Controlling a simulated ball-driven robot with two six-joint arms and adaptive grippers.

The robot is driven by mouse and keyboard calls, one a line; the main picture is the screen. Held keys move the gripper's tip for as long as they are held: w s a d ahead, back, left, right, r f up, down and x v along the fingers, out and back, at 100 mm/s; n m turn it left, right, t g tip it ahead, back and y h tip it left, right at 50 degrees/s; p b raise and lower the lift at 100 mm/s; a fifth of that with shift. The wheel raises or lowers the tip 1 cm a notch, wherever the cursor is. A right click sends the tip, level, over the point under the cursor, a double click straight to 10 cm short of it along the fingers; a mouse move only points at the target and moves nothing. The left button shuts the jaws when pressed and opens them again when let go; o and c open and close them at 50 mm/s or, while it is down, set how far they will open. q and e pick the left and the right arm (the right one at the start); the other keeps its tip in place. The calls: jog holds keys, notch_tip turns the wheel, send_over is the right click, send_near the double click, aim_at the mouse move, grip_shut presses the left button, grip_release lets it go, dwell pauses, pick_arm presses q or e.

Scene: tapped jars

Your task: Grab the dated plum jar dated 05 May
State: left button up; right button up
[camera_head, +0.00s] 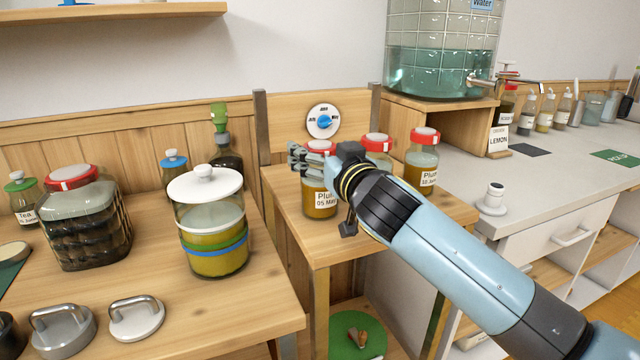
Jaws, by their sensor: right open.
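The right jar (421,170) has a label starting "Plum", with a date that looks like "10 …". My right gripper (322,192) is open at the left jar, with grey fingers by its lid on the left and a dark finger low on its right. Contact cannot be told. My left gripper is not in view.
A large white-lidded jar (216,225) and a dark jar (85,225) stand on the left table. A water tank (440,60) stands behind, right. The grey counter (560,150) is partly clear.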

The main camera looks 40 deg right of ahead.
jog(key=shift+w+d, duration=0.15)
jog(key=shift+w, duration=0.55)
grip_shut()
